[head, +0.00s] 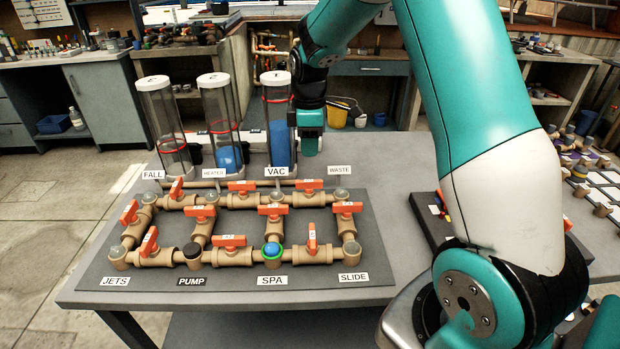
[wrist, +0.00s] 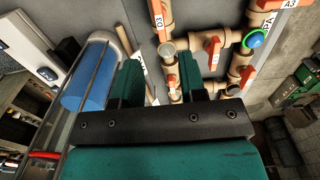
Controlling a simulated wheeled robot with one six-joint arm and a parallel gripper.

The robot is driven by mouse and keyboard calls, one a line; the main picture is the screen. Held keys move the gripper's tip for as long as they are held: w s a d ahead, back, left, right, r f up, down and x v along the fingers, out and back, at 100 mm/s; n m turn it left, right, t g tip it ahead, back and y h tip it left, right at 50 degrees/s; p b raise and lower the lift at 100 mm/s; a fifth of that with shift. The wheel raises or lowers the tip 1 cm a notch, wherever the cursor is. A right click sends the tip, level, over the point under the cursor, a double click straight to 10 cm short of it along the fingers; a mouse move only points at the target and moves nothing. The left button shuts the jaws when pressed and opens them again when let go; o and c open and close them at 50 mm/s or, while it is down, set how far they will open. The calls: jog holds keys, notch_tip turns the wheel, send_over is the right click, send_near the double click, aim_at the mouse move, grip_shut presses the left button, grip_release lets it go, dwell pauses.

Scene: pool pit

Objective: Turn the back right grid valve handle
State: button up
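The back right grid valve handle (head: 310,185) is orange with a pale label and sits on the back pipe between the VAC and WASTE junctions. It lies roughly along the pipe. My gripper (head: 310,148) hangs above and behind it, pointing down, apart from it in the head view. In the wrist view my gripper (wrist: 160,82) has its two teal fingers spread apart, with nothing clamped. The handle (wrist: 173,92) shows between them, near the right finger, partly hidden by the gripper body.
Clear tubes, including the VAC one with blue filling (head: 281,150), stand close left of my gripper. Other orange handles (head: 242,186) (head: 347,207) and a blue ball (head: 271,249) sit on the grid. A dark tray (head: 425,222) lies to the right.

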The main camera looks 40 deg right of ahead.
aim_at(309, 181)
notch_tip(309, 181, down, 11)
jog(key=shift+r+p, duration=0.1)
jog(key=shift+p, duration=0.55)
grip_shut()
jog(key=shift+d, duration=0.15)
